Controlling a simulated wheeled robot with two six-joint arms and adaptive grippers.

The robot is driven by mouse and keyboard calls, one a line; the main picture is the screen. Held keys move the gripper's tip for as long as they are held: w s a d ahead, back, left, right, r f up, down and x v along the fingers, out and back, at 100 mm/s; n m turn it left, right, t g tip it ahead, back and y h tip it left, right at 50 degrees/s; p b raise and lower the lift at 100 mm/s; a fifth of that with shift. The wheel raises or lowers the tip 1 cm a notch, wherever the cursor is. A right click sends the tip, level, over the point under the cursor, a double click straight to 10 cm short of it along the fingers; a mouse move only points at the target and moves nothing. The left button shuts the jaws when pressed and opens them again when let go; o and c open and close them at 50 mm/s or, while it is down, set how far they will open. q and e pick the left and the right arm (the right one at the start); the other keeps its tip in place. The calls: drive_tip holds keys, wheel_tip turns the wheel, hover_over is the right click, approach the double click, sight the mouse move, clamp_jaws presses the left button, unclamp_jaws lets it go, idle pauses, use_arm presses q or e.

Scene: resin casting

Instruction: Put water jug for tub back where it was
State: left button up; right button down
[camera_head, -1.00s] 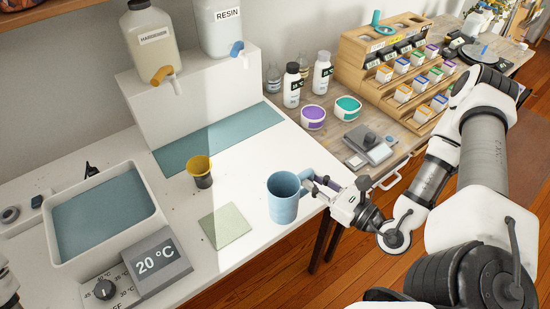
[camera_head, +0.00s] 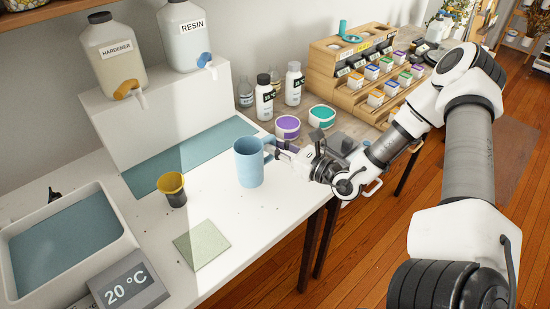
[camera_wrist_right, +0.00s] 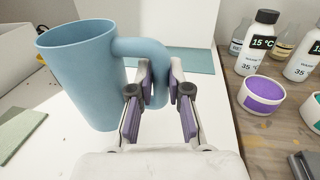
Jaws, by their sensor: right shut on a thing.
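The water jug (camera_head: 249,164) is a light blue, upright jug with a handle, over the right part of the white table. In the right wrist view the jug (camera_wrist_right: 82,70) fills the left side, its handle (camera_wrist_right: 158,60) towards the fingers. My right gripper (camera_head: 283,153) is shut on the handle; its purple finger pads (camera_wrist_right: 160,105) lie on either side of it. I cannot tell whether the jug's base touches the table. The tub (camera_head: 130,240) is a white basin with blue-grey liquid at the left. My left gripper is not in view.
A yellow-rimmed dark cup (camera_head: 172,189) and a pale green square mat (camera_head: 201,244) are left of the jug. A teal mat (camera_head: 190,158) lies behind, before the dispenser stand. Bottles (camera_head: 264,97), a purple tub (camera_head: 287,127) and a teal tub (camera_head: 321,116) stand behind right.

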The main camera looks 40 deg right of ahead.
drive_tip(key=shift+w+d+f, duration=0.1)
drive_tip(key=shift+w+f, duration=0.1)
drive_tip(key=shift+f, duration=0.25)
wheel_tip(320, 180, down, 2)
drive_tip(key=shift+s+f+b, duration=0.1)
drive_tip(key=shift+f+b, duration=0.15)
drive_tip(key=shift+b, duration=0.15)
drive_tip(key=shift+f, duration=0.25)
drive_tip(key=c, duration=1.1)
unclamp_jaws()
